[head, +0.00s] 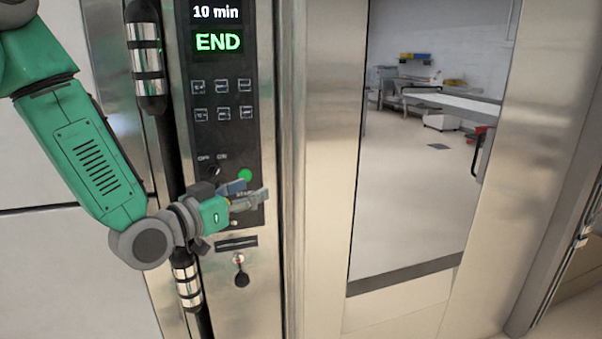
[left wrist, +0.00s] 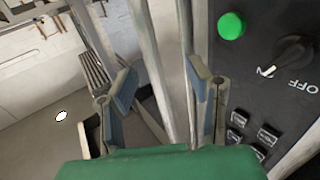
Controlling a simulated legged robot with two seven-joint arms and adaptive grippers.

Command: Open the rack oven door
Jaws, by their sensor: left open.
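The rack oven door (head: 405,300) is a steel panel with a tall window (head: 420,190), filling the middle and right of the head view; it looks shut. A steel vertical edge strip (head: 293,120) runs between it and the black control panel (head: 222,135). My left gripper (head: 250,193) is in front of the panel's lower part, beside a green button (head: 245,175), pointing right. In the left wrist view the left gripper (left wrist: 160,85) is open, with steel vertical strips showing behind the gap and nothing visibly held. I cannot tell if it touches them. My right gripper is out of view.
A black vertical bar with chrome bands (head: 148,60) stands left of the panel, partly behind my left arm. The display (head: 217,30) reads "10 min" and "END". A dark knob (left wrist: 290,52) sits near the gripper. A metal frame (head: 560,240) borders the right.

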